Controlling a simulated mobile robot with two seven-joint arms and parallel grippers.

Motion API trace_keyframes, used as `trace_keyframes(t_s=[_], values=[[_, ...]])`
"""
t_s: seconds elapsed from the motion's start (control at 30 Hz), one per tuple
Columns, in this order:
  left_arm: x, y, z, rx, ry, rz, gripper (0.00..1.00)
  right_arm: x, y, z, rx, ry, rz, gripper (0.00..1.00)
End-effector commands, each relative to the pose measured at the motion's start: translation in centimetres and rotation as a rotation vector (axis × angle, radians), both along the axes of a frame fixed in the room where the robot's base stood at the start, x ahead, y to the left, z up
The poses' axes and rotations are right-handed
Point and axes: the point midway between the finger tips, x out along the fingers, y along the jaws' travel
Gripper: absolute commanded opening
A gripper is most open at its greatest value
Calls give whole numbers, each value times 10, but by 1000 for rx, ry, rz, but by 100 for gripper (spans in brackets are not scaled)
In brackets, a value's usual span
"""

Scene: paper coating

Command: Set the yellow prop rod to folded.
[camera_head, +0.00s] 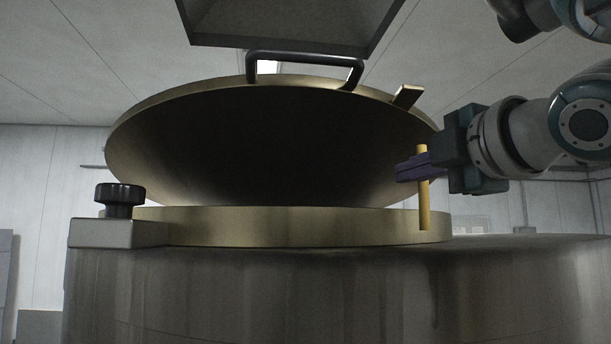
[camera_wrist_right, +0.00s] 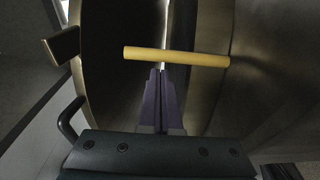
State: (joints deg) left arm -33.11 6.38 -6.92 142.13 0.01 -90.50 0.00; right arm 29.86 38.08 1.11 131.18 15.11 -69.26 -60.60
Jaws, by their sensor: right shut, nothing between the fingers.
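The yellow prop rod (camera_head: 424,205) stands upright at the right side of the brass rim in the head view, below the raised lid (camera_head: 330,96). Its top end is free of the lid's edge in the picture. In the right wrist view the rod (camera_wrist_right: 185,57) lies across the picture, just past my fingertips. My right gripper (camera_head: 405,172) comes in from the right, its purple fingers shut with nothing between them. The fingers overlap the rod's upper part in the head view; I cannot tell whether they touch it. The shut fingers also show in the wrist view (camera_wrist_right: 160,85). My left gripper is not in view.
The lid has a dark bar handle (camera_head: 305,58) and a small tab (camera_head: 407,96) on its edge. A black knob (camera_head: 120,195) sits on a block at the vessel's (camera_head: 300,290) left. A grey hood (camera_head: 290,20) hangs above the lid.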

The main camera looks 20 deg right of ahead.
Motion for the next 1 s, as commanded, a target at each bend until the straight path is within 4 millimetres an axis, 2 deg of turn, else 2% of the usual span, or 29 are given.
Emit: trace_keyframes(t_s=[0.57, 1.0], values=[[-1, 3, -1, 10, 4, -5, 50, -4, 1, 0, 5, -2, 1, 0], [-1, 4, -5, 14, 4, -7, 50, -4, -4, 0, 77, -20, 0, 0]])
